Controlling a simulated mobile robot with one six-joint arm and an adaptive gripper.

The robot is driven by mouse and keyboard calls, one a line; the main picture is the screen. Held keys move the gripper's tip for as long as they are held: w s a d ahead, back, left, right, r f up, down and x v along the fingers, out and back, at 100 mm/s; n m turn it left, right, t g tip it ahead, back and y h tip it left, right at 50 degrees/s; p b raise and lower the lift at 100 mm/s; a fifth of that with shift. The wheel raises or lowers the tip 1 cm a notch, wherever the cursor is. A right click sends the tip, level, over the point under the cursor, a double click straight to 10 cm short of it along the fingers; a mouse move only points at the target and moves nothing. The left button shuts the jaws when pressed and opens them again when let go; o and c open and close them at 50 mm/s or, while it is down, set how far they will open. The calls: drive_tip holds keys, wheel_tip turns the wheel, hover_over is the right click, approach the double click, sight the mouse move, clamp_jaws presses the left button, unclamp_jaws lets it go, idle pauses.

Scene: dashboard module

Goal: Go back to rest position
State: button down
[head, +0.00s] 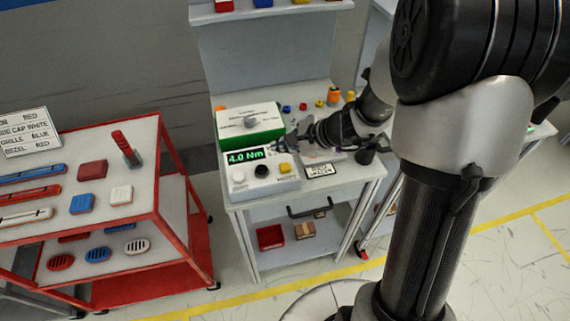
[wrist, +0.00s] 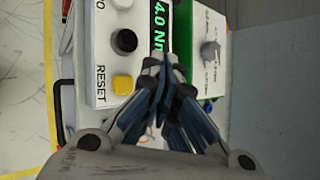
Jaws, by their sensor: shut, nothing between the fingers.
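My gripper (head: 292,139) reaches over the grey workbench (head: 340,181) in the head view, at the right of the torque display box (head: 262,181). In the wrist view my gripper (wrist: 165,72) has its fingers together with nothing between them. The fingertips overlap the edge of the display box in that picture. The box shows "4.0 Nm" in green, with a black knob (wrist: 124,41) and a yellow RESET button (wrist: 122,84). A green and white box with a grey knob (head: 250,121) stands behind it. I cannot tell whether the fingers touch anything.
A red cart (head: 160,187) with caps, grilles and bezels stands at the left. Small coloured parts (head: 303,106) line the back of the bench. A lower shelf holds a red box (head: 270,237) and a brown box (head: 305,230). A yellow line (head: 235,301) crosses the open floor.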

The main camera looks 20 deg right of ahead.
idle(0.5)
drive_tip(key=s+a+r+n+g, duration=0.2)
drive_tip(key=s+a+r+n, duration=0.5)
drive_tip(key=s+r+n, duration=0.5)
drive_tip(key=s+d+r+n+h, duration=0.1)
drive_tip(key=s+d+n+h, duration=0.2)
drive_tip(key=s, duration=0.4)
drive_tip(key=s+d+r+n+h, duration=0.1)
drive_tip(key=s+d+n+h, duration=0.2)
drive_tip(key=s, duration=0.5)
drive_tip(key=shift+d+r+n, duration=0.3)
drive_tip(key=shift+d, duration=0.55)
